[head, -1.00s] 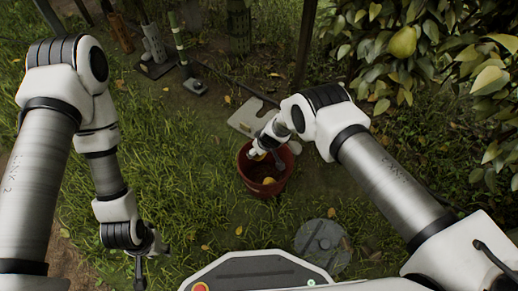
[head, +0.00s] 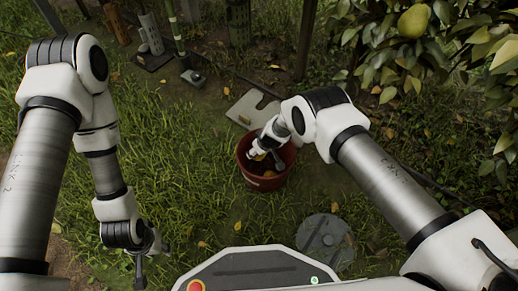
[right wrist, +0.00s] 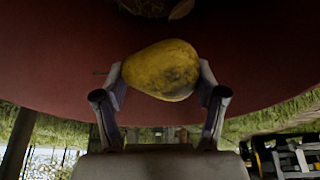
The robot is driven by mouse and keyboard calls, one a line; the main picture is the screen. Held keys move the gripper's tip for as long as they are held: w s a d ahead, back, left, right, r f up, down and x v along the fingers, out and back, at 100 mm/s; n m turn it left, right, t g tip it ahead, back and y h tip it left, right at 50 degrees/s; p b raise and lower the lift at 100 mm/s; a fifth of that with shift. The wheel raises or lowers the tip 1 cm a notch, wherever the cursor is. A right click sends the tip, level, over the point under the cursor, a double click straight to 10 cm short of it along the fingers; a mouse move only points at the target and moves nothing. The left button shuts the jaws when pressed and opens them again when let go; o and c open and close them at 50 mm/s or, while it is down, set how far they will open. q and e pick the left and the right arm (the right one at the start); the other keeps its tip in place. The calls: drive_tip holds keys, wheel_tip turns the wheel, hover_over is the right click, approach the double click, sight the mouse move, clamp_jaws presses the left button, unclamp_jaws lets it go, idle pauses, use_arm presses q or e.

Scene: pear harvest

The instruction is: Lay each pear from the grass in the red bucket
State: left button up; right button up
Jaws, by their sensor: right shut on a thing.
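The red bucket (head: 267,184) stands upright on the grass in front of me. My right gripper (head: 259,154) reaches into its mouth from above. In the right wrist view the right gripper (right wrist: 162,82) is shut on a yellow pear with dark patches (right wrist: 162,70), with the bucket's red wall (right wrist: 60,60) behind it. In the head view the gripper mostly hides this pear. A small yellow patch, perhaps a pear, shows inside the bucket. My left gripper (head: 140,270) hangs over the grass at lower left, far from the bucket; its fingers are too small to read.
A flat pale slab (head: 252,108) lies just behind the bucket. A round grey disc (head: 325,238) lies in front of it to the right. Tools and posts stand at the back left. A pear (head: 414,20) hangs in the leafy tree at upper right. Grass at left is open.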

sight(259, 169)
drive_tip(key=shift+f+b, duration=1.4)
drive_tip(key=shift+f, duration=0.3)
drive_tip(key=f+b, duration=0.1)
drive_tip(key=f, duration=0.1)
drive_tip(key=f+b, duration=0.1)
drive_tip(key=b, duration=0.1)
drive_tip(key=shift+s+f, duration=0.2)
drive_tip(key=shift+f, duration=0.2)
drive_tip(key=shift+w+d+f, duration=0.1)
drive_tip(key=shift+w+f, duration=0.05)
drive_tip(key=shift+f, duration=0.1)
drive_tip(key=shift+r, duration=0.2)
drive_tip(key=shift+r, duration=0.1)
drive_tip(key=shift+f+b, duration=0.4)
drive_tip(key=shift+b, duration=0.1)
drive_tip(key=o, duration=1.3)
